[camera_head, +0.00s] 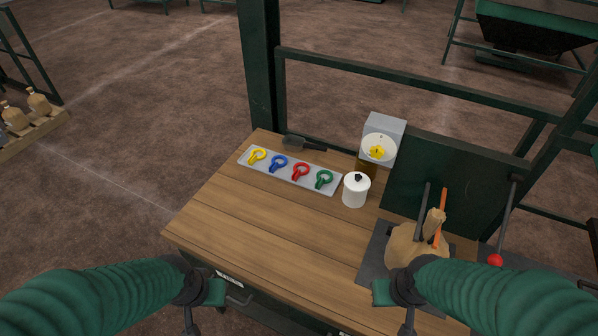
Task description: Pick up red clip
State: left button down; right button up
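The red clip (300,172) lies on a long grey tray (331,188) at the back of the wooden table. It is third from the left in a row, between a blue clip (278,163) and a green clip (323,179). A yellow clip (257,156) lies at the left end. My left gripper (189,322) is at the bottom left, in front of the table and far from the tray. My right gripper (407,322) is at the bottom right, also far from the clip. Both are cut off by the lower picture edge, so their fingers are hidden.
A dark scoop (302,142) lies behind the tray. The table's front left (240,230) is clear.

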aim_at(297, 174)
jog(key=z, duration=0.55)
jog(key=j+z, duration=0.3)
jog(key=z, duration=0.15)
jog(key=j+z, duration=0.3)
jog(key=z, duration=0.15)
jog(key=j+z, duration=0.3)
jog(key=z, duration=0.15)
jog(key=k+j+z, duration=0.15)
jog(key=z, duration=0.3)
jog(key=k+j+z, duration=0.1)
jog(key=k+j, duration=0.25)
jog(key=j, duration=0.2)
jog(key=k+j+z, duration=0.1)
jog(key=k+j, duration=0.3)
jog(key=j, duration=0.15)
